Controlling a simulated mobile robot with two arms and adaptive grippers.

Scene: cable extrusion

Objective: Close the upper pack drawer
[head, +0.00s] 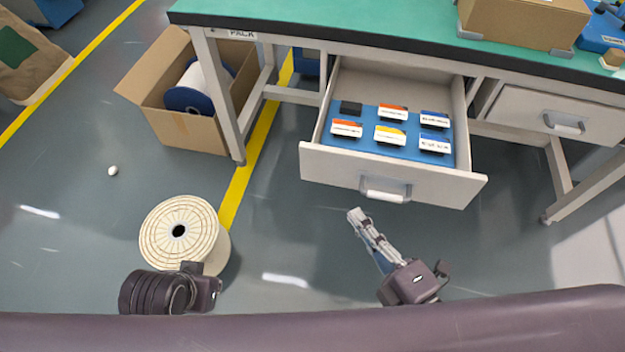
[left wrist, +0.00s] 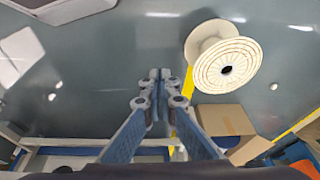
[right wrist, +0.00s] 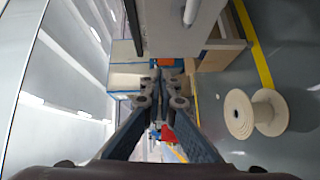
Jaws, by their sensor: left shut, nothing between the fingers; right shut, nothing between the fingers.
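The open drawer (head: 330,167) slides out from under the green-topped table in the head view. Its white front has a grey handle (head: 386,190) in the middle. Several small labelled boxes and a dark block lie on its blue liner. My right gripper (head: 354,214) is shut and empty, just in front of the drawer front, left of and below the handle, apart from it in the picture. In the right wrist view its fingers (right wrist: 158,68) are together. My left gripper shows shut and empty in the left wrist view (left wrist: 160,75); its fingertips are hidden in the head view.
The table (head: 290,22) carries a cardboard box (head: 520,22). A second drawer (head: 560,115) at right is shut. An open carton (head: 190,130) with a spool stands left of the table leg. A large cream spool (head: 180,225) stands near my left arm. Floor before the drawer is clear.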

